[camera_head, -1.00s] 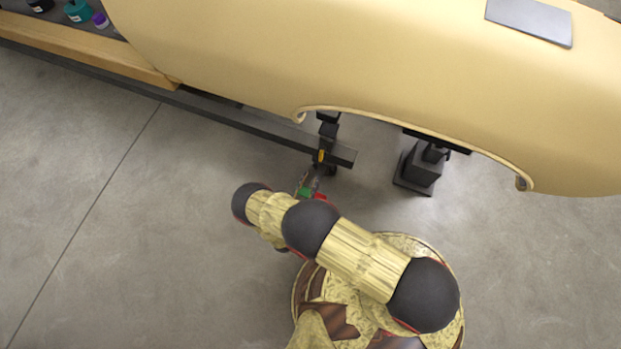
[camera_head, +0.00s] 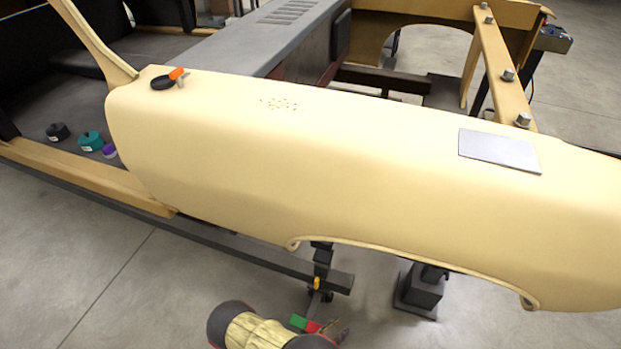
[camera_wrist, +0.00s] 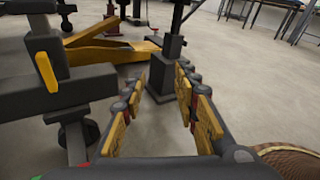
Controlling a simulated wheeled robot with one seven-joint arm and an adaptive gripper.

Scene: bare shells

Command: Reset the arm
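My arm shows at the bottom edge of the head view, folded low beside the cream car body shell (camera_head: 230,160), with most of it cut off by the frame. My gripper (camera_head: 338,332) is small there, near the end of a dark beam (camera_head: 300,268) under the shell. In the wrist view my gripper (camera_wrist: 160,82) has its two yellow-padded fingers apart, with nothing between them. It points along the floor toward a dark stand (camera_wrist: 160,75).
A dark beam with a yellow tab (camera_wrist: 47,72) is close on the left in the wrist view. A jack stand (camera_head: 422,288) stands under the wheel arch. A grey plate (camera_head: 499,150) and a black-and-orange tool (camera_head: 168,80) lie on the shell. Open floor (camera_head: 90,260) is at left.

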